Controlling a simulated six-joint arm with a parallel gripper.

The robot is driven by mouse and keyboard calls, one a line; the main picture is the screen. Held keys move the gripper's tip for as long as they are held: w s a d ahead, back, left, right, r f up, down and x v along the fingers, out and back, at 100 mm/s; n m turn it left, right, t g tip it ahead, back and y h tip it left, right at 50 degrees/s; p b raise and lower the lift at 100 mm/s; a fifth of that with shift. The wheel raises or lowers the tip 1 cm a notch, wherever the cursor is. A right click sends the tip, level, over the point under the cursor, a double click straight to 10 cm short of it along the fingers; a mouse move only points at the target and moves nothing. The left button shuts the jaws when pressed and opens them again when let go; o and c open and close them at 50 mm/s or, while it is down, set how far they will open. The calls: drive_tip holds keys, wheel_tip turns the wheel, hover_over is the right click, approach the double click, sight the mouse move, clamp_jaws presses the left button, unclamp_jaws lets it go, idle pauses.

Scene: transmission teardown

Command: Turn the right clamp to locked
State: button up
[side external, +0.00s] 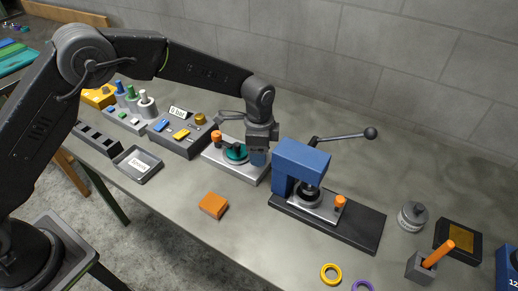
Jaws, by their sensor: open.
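A silver fixture plate (243,174) lies on the bench and carries a teal round part (235,155) with a dark centre. An orange-knobbed clamp (217,137) stands at the plate's left end. My gripper (259,160) points down over the plate's right end, to the right of the teal part. The right clamp is not clearly visible; my gripper covers that end, so its position cannot be read. A small blue piece shows at the fingertips, and I cannot tell whether it is part of the gripper. The finger gap is too small to make out.
A blue press (302,158) with a long lever (345,136) stands close to the right of my gripper, on a dark base (360,228). An orange block (213,205) lies in front. A labelled tray (138,165) is at left. Bare bench lies around the orange block.

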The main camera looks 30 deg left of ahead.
drive_tip(key=c, duration=0.9)
drive_tip(key=shift+c, duration=0.2)
drive_tip(key=n, duration=0.4)
drive_tip(key=shift+n, duration=0.4)
drive_tip(key=n, duration=0.4)
drive_tip(key=shift+n, duration=0.3)
drive_tip(key=n, duration=0.4)
drive_tip(key=shift+a+n, duration=0.1)
drive_tip(key=shift+n, duration=2.1)
